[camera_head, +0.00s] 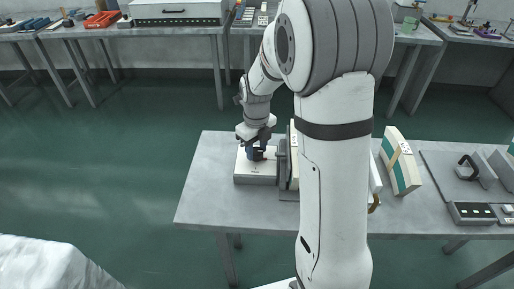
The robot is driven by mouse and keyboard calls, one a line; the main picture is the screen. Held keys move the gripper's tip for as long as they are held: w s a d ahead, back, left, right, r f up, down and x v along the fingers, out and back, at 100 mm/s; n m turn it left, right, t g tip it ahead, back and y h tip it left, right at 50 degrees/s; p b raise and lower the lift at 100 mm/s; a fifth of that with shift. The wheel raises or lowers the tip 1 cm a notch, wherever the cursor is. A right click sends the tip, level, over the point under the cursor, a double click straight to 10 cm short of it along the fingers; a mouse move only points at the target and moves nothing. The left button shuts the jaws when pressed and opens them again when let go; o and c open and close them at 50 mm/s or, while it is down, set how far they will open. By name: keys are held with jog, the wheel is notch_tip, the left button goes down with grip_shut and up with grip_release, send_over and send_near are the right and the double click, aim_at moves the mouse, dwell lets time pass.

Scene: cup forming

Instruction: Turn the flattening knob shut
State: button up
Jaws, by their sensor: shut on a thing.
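My gripper (256,141) points down over a pale box-like device (256,173) on the grey table. Its fingers are shut around a small dark blue knob-like part (253,155) on the top of that device. Most of the knob is hidden by the fingers, so its turned position cannot be told. Small dark markings show on the top of the device near the knob.
My arm crosses the picture and hides the middle of the table (200,193). A white and green block (401,161) stands to the right. A control box (470,213) lies further right. The table's left end is clear.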

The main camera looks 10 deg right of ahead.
aim_at(257, 152)
jog(key=o, duration=1)
jog(key=shift+r, duration=0.1)
notch_tip(257, 152, up, 8)
jog(key=shift+f, duration=0.2)
jog(key=shift+s, duration=0.1)
